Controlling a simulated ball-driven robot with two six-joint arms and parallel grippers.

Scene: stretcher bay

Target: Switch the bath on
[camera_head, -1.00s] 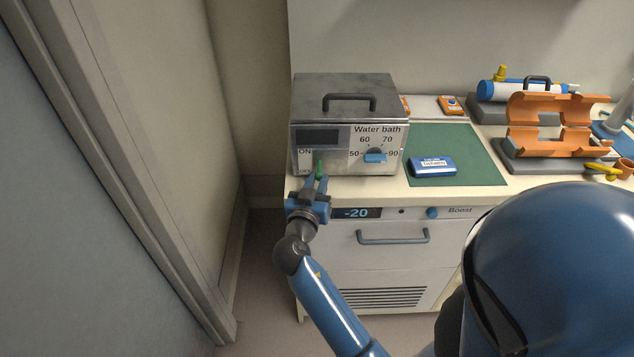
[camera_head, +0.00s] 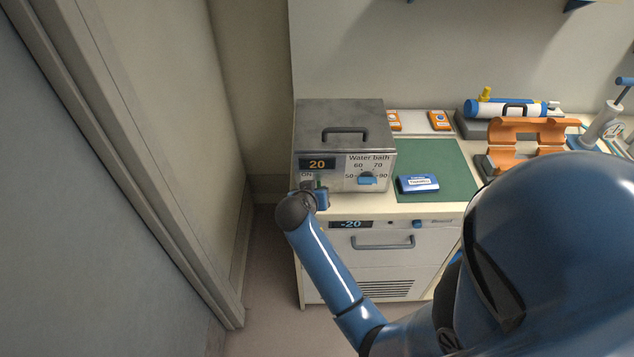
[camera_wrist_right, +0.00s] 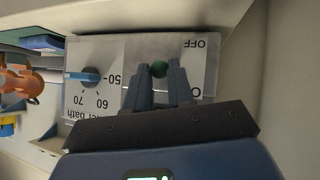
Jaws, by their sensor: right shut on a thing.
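The water bath (camera_head: 345,115) is a grey metal box with a handle on top, standing on the counter at the left end. Its display (camera_head: 317,164) is lit and reads 20. My right gripper (camera_head: 317,187) is at the lower left of its front panel. The OFF label (camera_wrist_right: 201,43) is clear there, while the ON label is mostly covered by a finger. The blue dial (camera_head: 367,178) is right of the switch. My left gripper is not in view.
A blue and white pack (camera_head: 417,184) lies on the green mat (camera_head: 452,170) right of the bath. Orange half-shells (camera_head: 527,133) and a blue cylinder (camera_head: 500,108) stand further right. A wall closes the left side.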

